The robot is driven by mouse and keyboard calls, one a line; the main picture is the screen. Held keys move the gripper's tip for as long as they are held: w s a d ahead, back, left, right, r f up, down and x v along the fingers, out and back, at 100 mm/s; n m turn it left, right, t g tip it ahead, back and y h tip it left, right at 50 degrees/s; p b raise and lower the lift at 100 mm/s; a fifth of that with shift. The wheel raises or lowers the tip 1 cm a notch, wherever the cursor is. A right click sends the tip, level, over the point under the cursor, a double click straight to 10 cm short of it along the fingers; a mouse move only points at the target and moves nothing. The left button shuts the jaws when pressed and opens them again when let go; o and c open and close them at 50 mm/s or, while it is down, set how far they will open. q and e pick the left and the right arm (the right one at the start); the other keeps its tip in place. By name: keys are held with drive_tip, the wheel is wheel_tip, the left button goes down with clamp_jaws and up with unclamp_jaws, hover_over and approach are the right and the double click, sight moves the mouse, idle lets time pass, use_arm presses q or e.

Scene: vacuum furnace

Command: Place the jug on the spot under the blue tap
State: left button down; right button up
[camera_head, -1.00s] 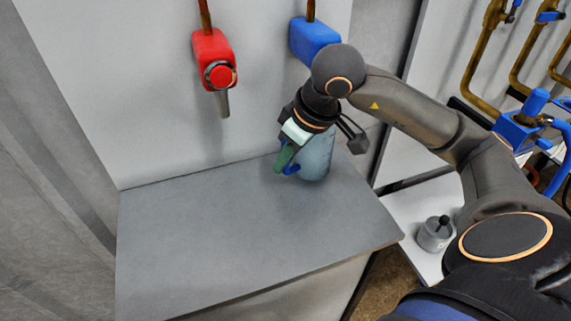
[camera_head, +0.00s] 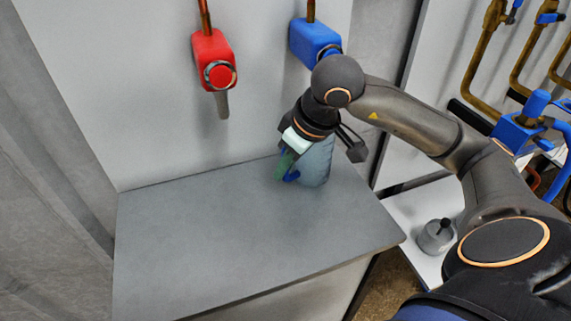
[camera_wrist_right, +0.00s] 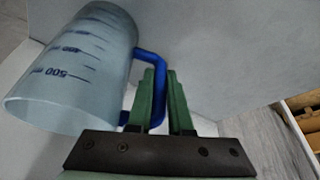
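The translucent bluish jug (camera_head: 317,163) is upright at the back right part of the grey table, below the blue tap (camera_head: 314,40). Its base looks to be on or very near the surface; I cannot tell if it touches. My right gripper (camera_head: 286,164) is at the jug's left side, its green fingers on either side of the blue handle, shut on it. The right wrist view shows the jug (camera_wrist_right: 75,70) with its scale marks and the handle between the fingers (camera_wrist_right: 165,100). The blue tap's lower part is hidden behind my arm. My left gripper is out of view.
A red tap (camera_head: 213,60) hangs on the wall left of the blue one. The grey table (camera_head: 220,240) is bare to the left and front. A grey weight-like object (camera_head: 435,236) stands on a lower white surface at right, near brass and blue pipework (camera_head: 515,125).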

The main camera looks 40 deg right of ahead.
drive_tip(key=o, duration=0.4)
drive_tip(key=shift+o, duration=0.2)
drive_tip(key=shift+r, duration=0.1)
drive_tip(key=shift+r, duration=0.1)
drive_tip(key=shift+s+d+r+p, duration=0.1)
drive_tip(key=shift+s+r+p, duration=0.05)
drive_tip(key=shift+r+p, duration=0.4)
use_arm(q)
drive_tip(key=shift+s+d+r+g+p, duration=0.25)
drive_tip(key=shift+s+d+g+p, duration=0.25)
drive_tip(key=shift+p, duration=0.5)
use_arm(e)
drive_tip(key=v, duration=1.1)
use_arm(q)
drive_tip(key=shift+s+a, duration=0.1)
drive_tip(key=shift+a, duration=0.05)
use_arm(e)
drive_tip(key=shift+s+f, duration=0.1)
drive_tip(key=shift+f, duration=0.05)
